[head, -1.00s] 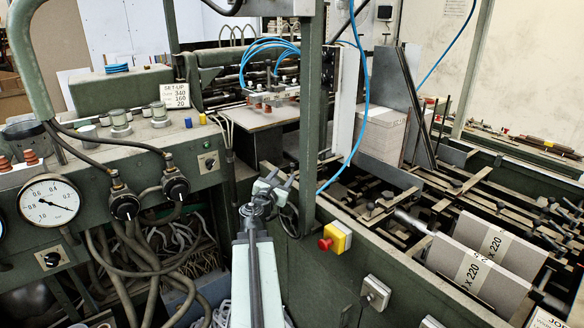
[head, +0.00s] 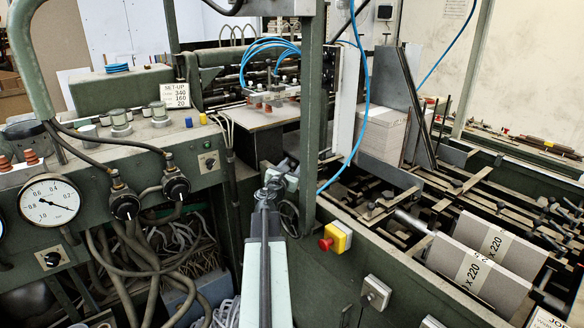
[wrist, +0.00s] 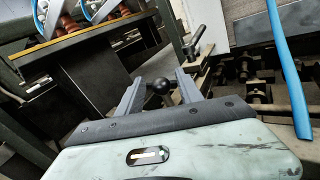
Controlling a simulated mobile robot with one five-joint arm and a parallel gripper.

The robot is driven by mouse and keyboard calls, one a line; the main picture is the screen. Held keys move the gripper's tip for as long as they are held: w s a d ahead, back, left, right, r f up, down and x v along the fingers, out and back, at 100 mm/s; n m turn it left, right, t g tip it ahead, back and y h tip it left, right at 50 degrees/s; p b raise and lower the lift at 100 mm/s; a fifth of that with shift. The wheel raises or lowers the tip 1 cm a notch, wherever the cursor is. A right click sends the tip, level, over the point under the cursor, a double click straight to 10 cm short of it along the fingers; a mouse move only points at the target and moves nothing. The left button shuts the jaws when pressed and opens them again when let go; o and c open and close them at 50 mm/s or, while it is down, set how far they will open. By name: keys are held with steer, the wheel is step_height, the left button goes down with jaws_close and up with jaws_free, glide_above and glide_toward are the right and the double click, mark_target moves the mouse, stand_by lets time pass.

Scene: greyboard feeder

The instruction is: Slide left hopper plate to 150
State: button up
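My gripper (head: 283,172) is out in front of the green machine frame, beside the upright post. In the wrist view its two fingers (wrist: 155,92) are spread apart. A black ball knob (wrist: 163,87) appears between them; I cannot tell its distance, and nothing is visibly gripped. A pale upright plate (head: 345,100) and a taller grey plate (head: 390,85) stand at the hopper, by the greyboard stack (head: 383,140). I cannot tell which is the left hopper plate. A black clamp lever (wrist: 195,40) shows beyond the fingers. No 150 mark is readable.
The green post (head: 311,120) and blue hose (head: 360,90) are close to the gripper. A red-and-yellow stop button (head: 335,238) sits on the frame. Bundled boards (head: 485,260) lie at right. A set-up card (head: 174,96) stands on the left console.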

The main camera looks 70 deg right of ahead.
jaws_close()
steer(key=shift+w, duration=0.15)
stand_by(1.0)
